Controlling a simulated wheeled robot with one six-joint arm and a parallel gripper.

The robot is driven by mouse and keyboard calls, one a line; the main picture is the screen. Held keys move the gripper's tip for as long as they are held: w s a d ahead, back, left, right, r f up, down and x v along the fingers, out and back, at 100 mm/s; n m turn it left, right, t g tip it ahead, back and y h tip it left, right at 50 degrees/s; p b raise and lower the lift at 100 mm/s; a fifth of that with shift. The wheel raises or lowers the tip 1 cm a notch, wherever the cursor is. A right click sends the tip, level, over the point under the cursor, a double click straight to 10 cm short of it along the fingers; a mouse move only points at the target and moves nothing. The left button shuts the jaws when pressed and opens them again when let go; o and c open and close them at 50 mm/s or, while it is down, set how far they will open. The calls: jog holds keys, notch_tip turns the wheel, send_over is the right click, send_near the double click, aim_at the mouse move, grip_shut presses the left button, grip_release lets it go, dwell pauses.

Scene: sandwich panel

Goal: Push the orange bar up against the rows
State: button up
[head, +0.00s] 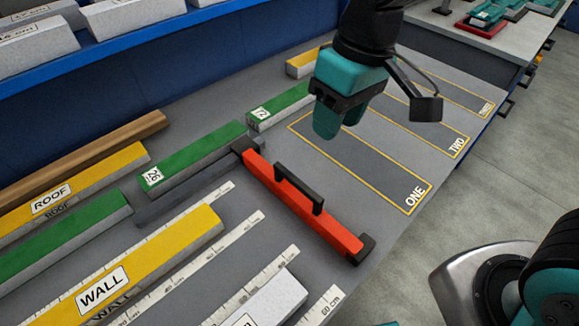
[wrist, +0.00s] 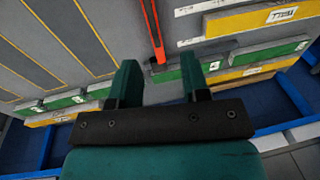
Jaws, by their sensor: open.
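The orange bar (head: 303,205) lies on the grey table with a black handle (head: 300,190) on top and dark pieces at both ends. Its far end is close to the green panels (head: 195,157); whether it touches them I cannot tell. The yellow WALL panel (head: 150,262) lies to its left, with a gap of bare table and white rulers between. My gripper (head: 335,122) is open and empty, above the table beyond the bar's far end. In the wrist view the bar (wrist: 153,28) shows beyond and between the fingertips (wrist: 157,68).
Yellow-outlined areas ONE (head: 365,165), TWO and THREE lie to the right, looking empty. A yellow ROOF panel (head: 90,185) and brown strip (head: 85,155) lie at the left. A blue shelf (head: 160,50) with pale blocks runs along the back.

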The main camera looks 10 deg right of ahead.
jog(key=h+p, duration=0.1)
jog(key=h, duration=0.1)
send_over(298, 181)
notch_tip(298, 181, down, 2)
notch_tip(298, 181, down, 18)
jog(key=shift+f+p, duration=0.1)
jog(key=shift+p, duration=0.55)
jog(key=shift+a, duration=0.1)
grip_shut()
